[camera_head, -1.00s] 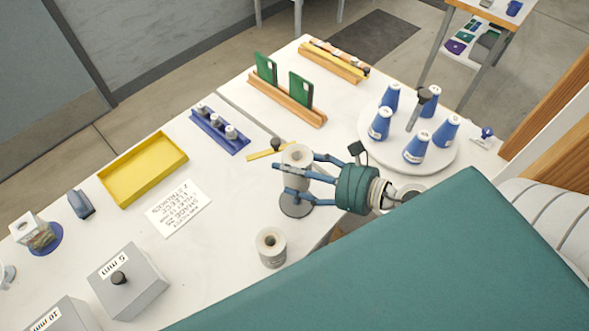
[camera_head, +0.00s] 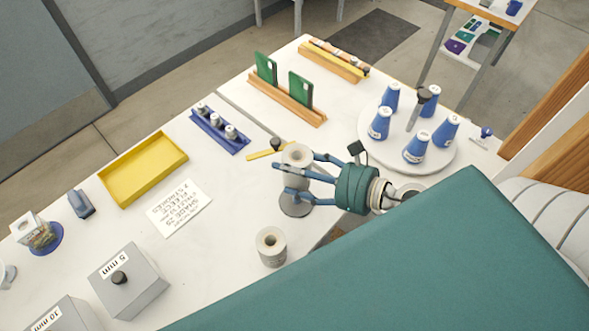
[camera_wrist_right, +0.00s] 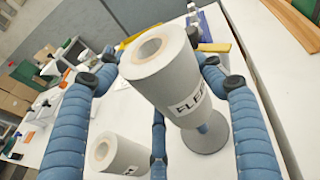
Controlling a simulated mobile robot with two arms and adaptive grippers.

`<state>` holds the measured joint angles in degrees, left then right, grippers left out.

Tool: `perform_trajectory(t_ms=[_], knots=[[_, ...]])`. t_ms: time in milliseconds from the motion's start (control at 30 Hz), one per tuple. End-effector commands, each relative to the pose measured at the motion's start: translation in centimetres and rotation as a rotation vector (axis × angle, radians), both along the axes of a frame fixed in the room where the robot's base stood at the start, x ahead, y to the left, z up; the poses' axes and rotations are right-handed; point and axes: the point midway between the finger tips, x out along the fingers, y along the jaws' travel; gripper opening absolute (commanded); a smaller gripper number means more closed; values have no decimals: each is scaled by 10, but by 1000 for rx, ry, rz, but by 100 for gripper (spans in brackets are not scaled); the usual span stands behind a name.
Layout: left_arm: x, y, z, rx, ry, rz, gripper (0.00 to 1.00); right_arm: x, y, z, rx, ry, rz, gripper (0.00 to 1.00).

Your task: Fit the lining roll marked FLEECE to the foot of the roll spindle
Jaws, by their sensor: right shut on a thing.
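My right gripper (camera_head: 305,180) is shut on a pale grey roll (camera_head: 297,157) with a hollow core. In the right wrist view this roll (camera_wrist_right: 165,75) tilts in the picture between the blue fingers, and its label reads "FLEE", the rest cut off by the curve. The spindle's round grey foot (camera_head: 296,207) shows below the roll, and also in the wrist view (camera_wrist_right: 207,138). The roll hides most of the post, so I cannot tell whether the post is inside its core. The roll appears above the foot. My left gripper is not in view.
A second grey roll (camera_head: 271,247) stands near the table's front edge. A round white stand with blue cones (camera_head: 417,147) is to the right. A yellow tray (camera_head: 143,168), an instruction card (camera_head: 180,208) and a grey "5 mm" block (camera_head: 128,280) lie left.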

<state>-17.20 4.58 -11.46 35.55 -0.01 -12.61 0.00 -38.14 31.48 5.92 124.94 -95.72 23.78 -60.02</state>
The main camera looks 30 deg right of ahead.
Motion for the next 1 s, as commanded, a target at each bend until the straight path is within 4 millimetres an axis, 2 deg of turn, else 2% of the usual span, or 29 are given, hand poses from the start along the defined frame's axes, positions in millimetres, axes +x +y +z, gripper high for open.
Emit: perform_trajectory(t_ms=[1000], knots=[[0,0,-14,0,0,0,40,0,0,-16,1,-1,0,38]])
